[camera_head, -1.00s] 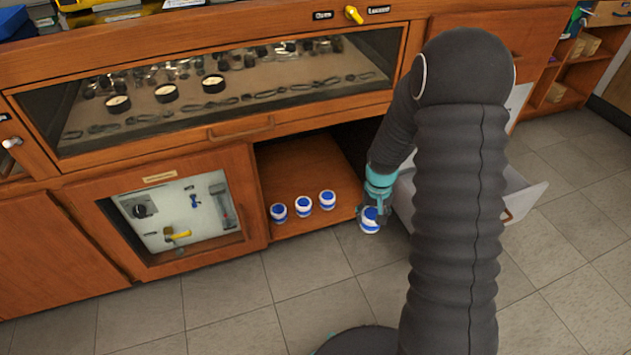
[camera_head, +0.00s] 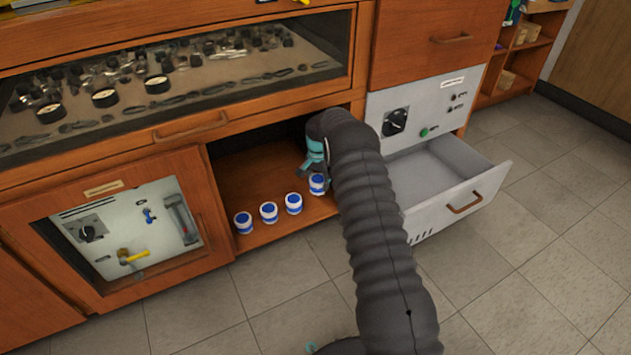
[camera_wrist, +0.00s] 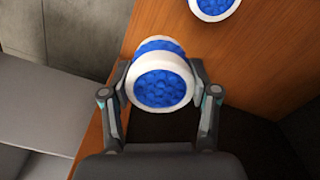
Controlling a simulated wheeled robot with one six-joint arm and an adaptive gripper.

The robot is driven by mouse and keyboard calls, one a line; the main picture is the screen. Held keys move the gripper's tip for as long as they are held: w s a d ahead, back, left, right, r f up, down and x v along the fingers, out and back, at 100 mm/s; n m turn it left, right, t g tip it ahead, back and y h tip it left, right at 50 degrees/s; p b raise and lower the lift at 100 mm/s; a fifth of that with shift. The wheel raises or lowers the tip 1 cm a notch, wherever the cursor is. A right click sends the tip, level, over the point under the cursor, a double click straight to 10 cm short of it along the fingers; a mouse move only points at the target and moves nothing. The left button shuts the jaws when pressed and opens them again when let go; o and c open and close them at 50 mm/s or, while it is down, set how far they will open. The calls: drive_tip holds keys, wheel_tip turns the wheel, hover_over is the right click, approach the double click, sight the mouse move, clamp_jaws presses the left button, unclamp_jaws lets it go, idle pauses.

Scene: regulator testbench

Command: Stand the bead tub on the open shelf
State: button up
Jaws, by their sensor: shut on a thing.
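The bead tub (camera_head: 318,184) is a small white tub with blue beads. It is at the right end of a row of similar tubs at the front of the open shelf (camera_head: 262,184). My gripper (camera_head: 314,172) is shut on it; in the wrist view the two fingers press on both sides of the tub (camera_wrist: 160,82). The tub is over the shelf's wooden board near its front edge. I cannot tell whether its base touches the board. My arm hides part of the shelf's right side.
Three similar tubs stand to the left, the nearest of them (camera_head: 293,203) close beside the held one. An open grey drawer (camera_head: 440,180) juts out to the right of the shelf. A glass-fronted cabinet (camera_head: 130,235) is at the left. The shelf's back is dark and looks clear.

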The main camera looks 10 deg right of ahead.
drive_tip(key=shift+w+f+m+b, duration=0.3)
drive_tip(key=shift+w+m, duration=0.25)
drive_tip(key=shift+w, duration=0.3)
drive_tip(key=shift+w+f+m+b, duration=0.15)
drive_tip(key=shift+w+f+m, duration=0.1)
drive_tip(key=shift+w+m, duration=0.45)
drive_tip(key=shift+f, duration=0.1)
drive_tip(key=shift+f+b, duration=0.9)
drive_tip(key=shift+f, duration=2.35)
drive_tip(key=shift+f, duration=0.55)
drive_tip(key=o, duration=1.3)
drive_tip(key=shift+c, duration=0.2)
wheel_tip(320, 180, up, 8)
drive_tip(key=shift+f, duration=0.25)
